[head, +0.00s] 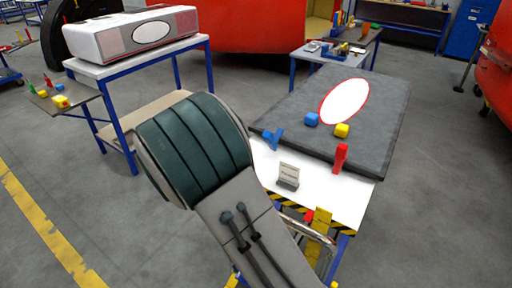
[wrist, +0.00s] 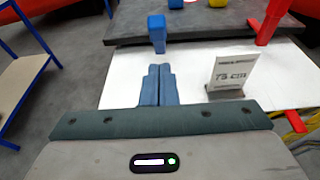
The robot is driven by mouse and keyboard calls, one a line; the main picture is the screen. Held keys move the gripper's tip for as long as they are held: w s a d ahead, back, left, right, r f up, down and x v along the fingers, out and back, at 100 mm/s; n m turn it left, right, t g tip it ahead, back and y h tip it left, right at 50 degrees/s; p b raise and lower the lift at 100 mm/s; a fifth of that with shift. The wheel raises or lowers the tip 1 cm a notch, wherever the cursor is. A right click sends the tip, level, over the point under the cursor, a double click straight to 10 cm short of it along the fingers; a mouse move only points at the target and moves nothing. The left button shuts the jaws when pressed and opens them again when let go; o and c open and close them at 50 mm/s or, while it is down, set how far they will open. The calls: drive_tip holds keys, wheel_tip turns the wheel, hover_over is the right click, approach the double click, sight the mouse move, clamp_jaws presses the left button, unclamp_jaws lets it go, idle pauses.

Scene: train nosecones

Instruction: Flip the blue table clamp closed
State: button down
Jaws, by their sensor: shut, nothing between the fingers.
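The blue table clamp (head: 272,138) sits at the left front edge of the dark slab on the white table. In the wrist view the blue clamp (wrist: 157,33) stands up at the slab's front edge, its thicker block on top. My gripper (wrist: 158,68) shows there as two blue-grey fingers side by side, closed together and empty. Their tips appear just below the clamp in the picture; whether they touch it I cannot tell. In the head view my arm hides the gripper.
A small sign (head: 288,176) stands on the white table right of the fingers. A red clamp (head: 341,158) holds the slab (head: 385,110) farther right. A blue block (head: 311,119) and a yellow block (head: 341,130) lie on the slab. A blue-framed table (head: 118,118) stands left.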

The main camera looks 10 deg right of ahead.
sight(267, 142)
drive_tip(key=p+x, duration=0.1)
drive_tip(key=x, duration=0.9)
